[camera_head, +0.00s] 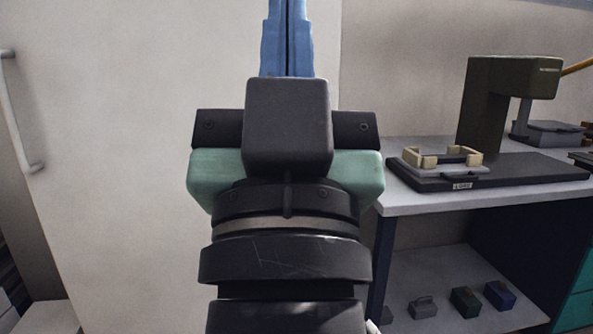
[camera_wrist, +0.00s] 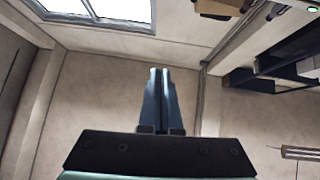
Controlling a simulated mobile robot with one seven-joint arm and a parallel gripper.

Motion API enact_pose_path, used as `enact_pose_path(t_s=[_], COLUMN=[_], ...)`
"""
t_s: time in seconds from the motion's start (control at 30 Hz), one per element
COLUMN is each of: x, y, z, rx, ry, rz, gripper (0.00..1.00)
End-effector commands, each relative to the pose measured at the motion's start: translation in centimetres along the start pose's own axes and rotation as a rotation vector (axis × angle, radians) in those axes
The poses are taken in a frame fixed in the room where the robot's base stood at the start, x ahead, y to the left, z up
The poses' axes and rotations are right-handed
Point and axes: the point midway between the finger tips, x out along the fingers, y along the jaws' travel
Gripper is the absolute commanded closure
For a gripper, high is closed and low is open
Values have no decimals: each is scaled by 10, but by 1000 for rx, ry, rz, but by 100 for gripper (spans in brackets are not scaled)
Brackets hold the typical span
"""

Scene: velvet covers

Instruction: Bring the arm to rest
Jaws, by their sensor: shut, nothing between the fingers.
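My gripper (camera_head: 288,5) stands in the middle of the head view with its blue fingers pointing up, and their tips reach the top edge of the picture. The fingers lie together, shut, with nothing between them. In the wrist view my gripper (camera_wrist: 159,72) also shows its two fingers side by side and empty. It is apart from everything around it. My dark wrist and forearm fill the lower middle of the head view.
A pale cabinet (camera_head: 120,150) with a handle stands at left. At right a workbench (camera_head: 420,202) carries a dark green press (camera_head: 490,100) and a tan fixture (camera_head: 441,157). Small blocks, including a green one (camera_head: 465,301) and a blue one (camera_head: 500,295), lie on its lower shelf.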

Motion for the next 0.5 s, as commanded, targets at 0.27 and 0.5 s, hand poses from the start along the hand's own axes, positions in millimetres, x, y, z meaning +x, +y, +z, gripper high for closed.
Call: enact_pose_path(t_s=[0.27,0.5], x=[26,76], y=[4,2], z=[-61,-110], rx=[-52,-49], ry=[20,21], rz=[12,11], gripper=[100,100])
